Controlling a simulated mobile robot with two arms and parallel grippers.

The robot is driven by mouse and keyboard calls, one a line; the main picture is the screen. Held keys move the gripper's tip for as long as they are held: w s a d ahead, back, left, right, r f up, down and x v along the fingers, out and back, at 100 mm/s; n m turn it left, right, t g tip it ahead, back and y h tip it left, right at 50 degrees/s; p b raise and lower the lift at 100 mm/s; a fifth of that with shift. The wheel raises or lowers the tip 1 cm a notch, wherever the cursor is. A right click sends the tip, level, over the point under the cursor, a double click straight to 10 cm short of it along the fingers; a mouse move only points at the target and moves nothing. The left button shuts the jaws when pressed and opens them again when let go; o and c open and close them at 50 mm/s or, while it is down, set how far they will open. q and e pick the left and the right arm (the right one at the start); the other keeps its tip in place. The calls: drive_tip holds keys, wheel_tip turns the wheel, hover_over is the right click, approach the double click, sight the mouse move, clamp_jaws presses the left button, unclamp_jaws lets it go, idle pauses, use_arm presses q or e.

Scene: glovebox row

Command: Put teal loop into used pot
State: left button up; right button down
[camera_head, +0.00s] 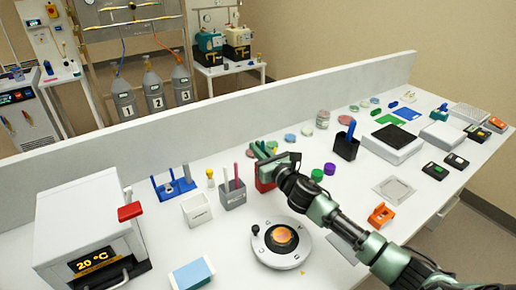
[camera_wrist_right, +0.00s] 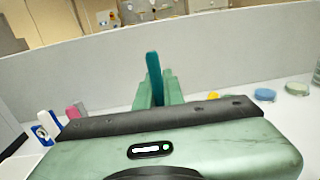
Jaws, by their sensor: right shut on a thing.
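My right gripper (camera_head: 264,150) is shut on the teal loop (camera_wrist_right: 153,78). In the right wrist view the loop's teal handle stands up between the two green fingers (camera_wrist_right: 158,95). In the head view the loop cannot be clearly told apart from the green fingers. The gripper is over and in front of a red pot (camera_head: 265,186), which it partly hides. A grey pot (camera_head: 232,196) with upright sticks and a white labelled pot (camera_head: 197,210) stand to its left. The labels are too small to read, so I cannot tell which is the used pot. My left gripper is not in view.
A round device with an orange dish (camera_head: 282,238) sits in front of the pots. A blue rack (camera_head: 174,189) and a white heater box (camera_head: 88,225) are at the left. Purple (camera_head: 330,169) and green caps (camera_head: 317,175) lie right of the gripper. A low wall (camera_head: 220,120) runs behind.

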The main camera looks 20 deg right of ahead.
drive_tip(key=shift+f+b, duration=0.4)
drive_tip(key=shift+f, duration=0.05)
idle(0.4)
idle(0.4)
drive_tip(key=c, duration=1.5)
unclamp_jaws()
drive_tip(key=shift+o, duration=0.2)
wheel_tip(320, 180, up, 9)
drive_tip(key=p, duration=0.8)
drive_tip(key=shift+p, duration=0.35)
